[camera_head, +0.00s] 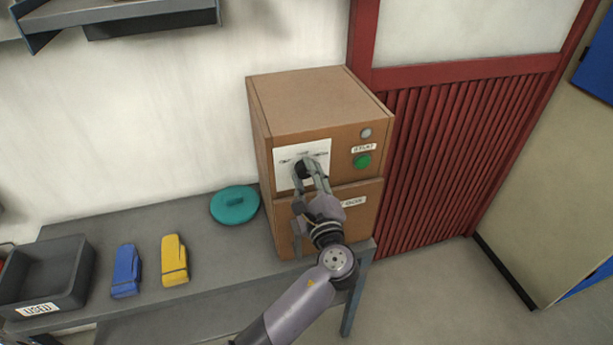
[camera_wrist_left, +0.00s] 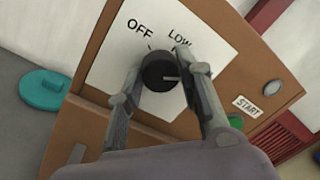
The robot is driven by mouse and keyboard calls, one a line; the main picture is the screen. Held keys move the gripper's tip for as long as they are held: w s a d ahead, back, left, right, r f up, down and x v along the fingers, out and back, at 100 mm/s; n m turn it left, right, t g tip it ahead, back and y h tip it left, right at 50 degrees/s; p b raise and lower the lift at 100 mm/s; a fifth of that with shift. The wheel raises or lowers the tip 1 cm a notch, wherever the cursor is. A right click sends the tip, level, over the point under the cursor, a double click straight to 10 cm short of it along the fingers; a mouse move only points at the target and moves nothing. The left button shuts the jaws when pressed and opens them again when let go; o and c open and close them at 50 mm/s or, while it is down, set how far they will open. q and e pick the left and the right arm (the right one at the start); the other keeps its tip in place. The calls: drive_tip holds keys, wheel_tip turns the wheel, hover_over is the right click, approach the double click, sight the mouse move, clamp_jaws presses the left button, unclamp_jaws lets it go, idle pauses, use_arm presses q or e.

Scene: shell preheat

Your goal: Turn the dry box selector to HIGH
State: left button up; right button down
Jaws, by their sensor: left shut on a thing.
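The dry box (camera_head: 318,100) is a brown cabinet on the grey bench. Its black selector knob (camera_head: 303,170) sits on a white plate (camera_head: 287,175); the knob (camera_wrist_left: 157,70) also shows in the left wrist view. OFF and LOW are readable on the plate (camera_wrist_left: 106,68). The knob's pale pointer mark points to the right in the wrist view, clockwise past LOW. No HIGH label is readable; part of the plate is behind a finger. My left gripper (camera_head: 310,178) is shut on the knob, one finger on each side. My right gripper is not in view.
A green button (camera_head: 362,161) under a START label and a grey lamp (camera_head: 366,132) are right of the plate. A teal lid (camera_head: 235,204), blue mitt (camera_head: 126,270), yellow mitt (camera_head: 174,260) and dark USED bin (camera_head: 78,281) are on the bench (camera_head: 205,285). A shelf (camera_head: 110,15) hangs above.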

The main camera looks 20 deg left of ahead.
use_arm(q)
drive_tip(key=shift+f, duration=0.15)
drive_tip(key=o, duration=1.2)
drive_tip(key=shift+c, duration=0.2)
drive_tip(key=shift+s+d, duration=0.1)
drive_tip(key=v, duration=1.1)
drive_tip(key=shift+s+d, duration=0.25)
drive_tip(key=shift+s, duration=0.1)
